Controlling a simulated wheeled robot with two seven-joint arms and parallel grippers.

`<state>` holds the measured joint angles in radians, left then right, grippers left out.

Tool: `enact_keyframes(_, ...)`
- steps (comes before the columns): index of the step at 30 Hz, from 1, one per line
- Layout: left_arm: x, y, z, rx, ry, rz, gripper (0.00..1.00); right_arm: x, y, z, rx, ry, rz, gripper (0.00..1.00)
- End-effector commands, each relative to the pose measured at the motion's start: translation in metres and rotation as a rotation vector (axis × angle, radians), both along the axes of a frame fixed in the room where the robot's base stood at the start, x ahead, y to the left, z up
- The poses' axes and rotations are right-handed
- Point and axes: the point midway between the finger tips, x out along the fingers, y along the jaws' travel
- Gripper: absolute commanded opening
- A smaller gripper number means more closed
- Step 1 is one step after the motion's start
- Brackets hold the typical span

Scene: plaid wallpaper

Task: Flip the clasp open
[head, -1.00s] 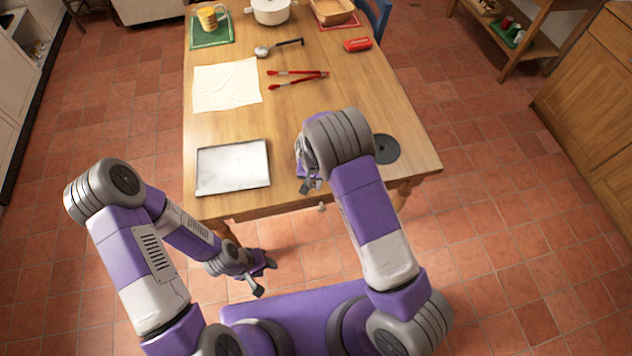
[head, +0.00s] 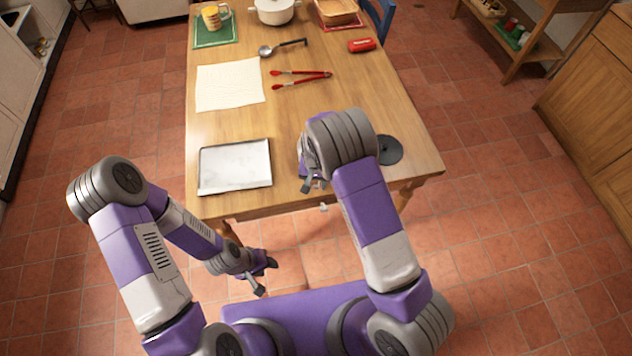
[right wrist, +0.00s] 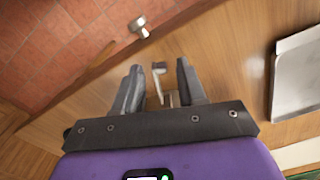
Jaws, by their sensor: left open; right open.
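A small pale metal lever (right wrist: 158,88), which looks like the clasp, shows between the fingers of my right gripper (right wrist: 159,67) in the right wrist view. Whether the fingers touch it I cannot tell; they stand apart on either side. What it is fixed to is hidden by the gripper. In the head view my right gripper (head: 313,184) hangs over the table's front part, largely hidden by its own wrist. My left gripper (head: 265,276) is open and empty, low in front of the table, away from the clasp.
A metal knob (right wrist: 139,27) sticks out past the edge of the wooden table (head: 330,115). A baking tray (head: 235,167) lies left of my right gripper, and a dark round disc (head: 390,150) lies right. Tongs (head: 300,78), a cloth (head: 230,85) and a ladle (head: 283,47) lie farther back.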

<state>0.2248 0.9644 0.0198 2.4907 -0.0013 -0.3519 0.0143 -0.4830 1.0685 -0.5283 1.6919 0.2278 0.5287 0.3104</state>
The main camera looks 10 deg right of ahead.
Motion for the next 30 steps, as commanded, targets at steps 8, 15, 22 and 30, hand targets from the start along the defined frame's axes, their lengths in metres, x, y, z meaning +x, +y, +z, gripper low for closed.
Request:
enact_keyframes(8, 0.0, 0.0, 0.007, 0.0, 0.0, 0.0, 0.43, 0.001, 0.0, 0.047, 0.002, -0.005, 0.001, 0.4)
enact_keyframes(15, 0.0, 0.0, 0.01, 0.0, 0.0, 0.0, 0.43, 0.0, 0.0, 0.07, 0.001, 0.0, 0.0, 0.4)
enact_keyframes(22, 0.0, 0.0, 0.01, 0.0, 0.0, 0.0, 0.43, 0.0, 0.0, 0.072, 0.0, 0.0, 0.0, 0.4)
enact_keyframes(30, 0.0, 0.0, 0.01, 0.0, 0.0, 0.0, 0.43, 0.0, 0.0, 0.071, 0.0, 0.0, 0.0, 0.4)
